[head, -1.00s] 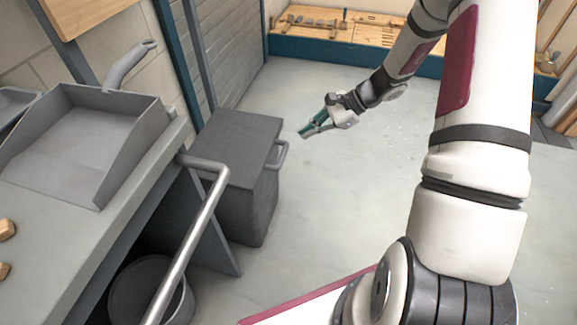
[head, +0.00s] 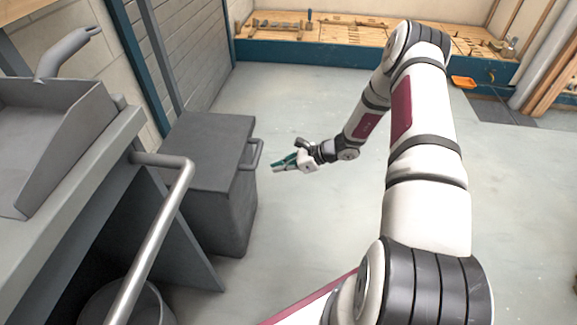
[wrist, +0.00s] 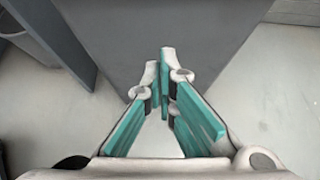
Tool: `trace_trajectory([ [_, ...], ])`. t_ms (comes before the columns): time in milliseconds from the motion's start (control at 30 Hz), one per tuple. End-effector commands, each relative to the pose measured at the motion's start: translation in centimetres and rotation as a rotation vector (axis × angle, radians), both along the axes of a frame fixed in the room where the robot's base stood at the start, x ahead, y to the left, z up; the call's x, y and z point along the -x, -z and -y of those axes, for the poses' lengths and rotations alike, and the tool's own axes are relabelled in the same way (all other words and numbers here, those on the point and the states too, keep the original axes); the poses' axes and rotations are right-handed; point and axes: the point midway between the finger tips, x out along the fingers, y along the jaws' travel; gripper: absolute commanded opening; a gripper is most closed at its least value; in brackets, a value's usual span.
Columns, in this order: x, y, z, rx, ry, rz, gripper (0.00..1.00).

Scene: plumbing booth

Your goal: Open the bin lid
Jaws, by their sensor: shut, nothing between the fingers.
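The dark grey bin (head: 215,215) stands on the floor left of centre in the head view. Its flat lid (head: 192,150) is shut, and a loop handle (head: 256,154) sticks out from the lid's right edge. My gripper (head: 275,168) is just right of the handle, apart from it in the picture, with its fingers pointing left towards the bin. In the wrist view the fingertips of my gripper (wrist: 163,62) are together and empty, in front of the bin's dark side (wrist: 150,30). The handle cannot be made out in the wrist view.
A grey workbench (head: 85,180) with a dustpan-like tray (head: 75,110) and a metal rail (head: 155,235) stands at the left. A round bucket (head: 128,303) is under it. A low wooden workbench (head: 350,32) lines the back. The floor (head: 310,235) right of the bin is clear.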

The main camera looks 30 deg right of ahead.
Motion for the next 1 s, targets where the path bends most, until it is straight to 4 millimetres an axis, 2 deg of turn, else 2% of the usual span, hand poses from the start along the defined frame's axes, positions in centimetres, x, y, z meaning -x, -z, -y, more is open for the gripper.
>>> trace_trajectory([
  [167, -1.8, 2.1, -2.6, -0.001, -0.003, 0.000, 0.00],
  [300, -2.1, 0.0, -2.8, 0.004, -0.002, 0.003, 0.00],
  [500, -2.3, -1.7, -3.1, 0.001, -0.001, 0.001, 0.00],
  [1000, -2.3, -2.2, -3.2, 0.003, -0.001, 0.000, 0.00],
])
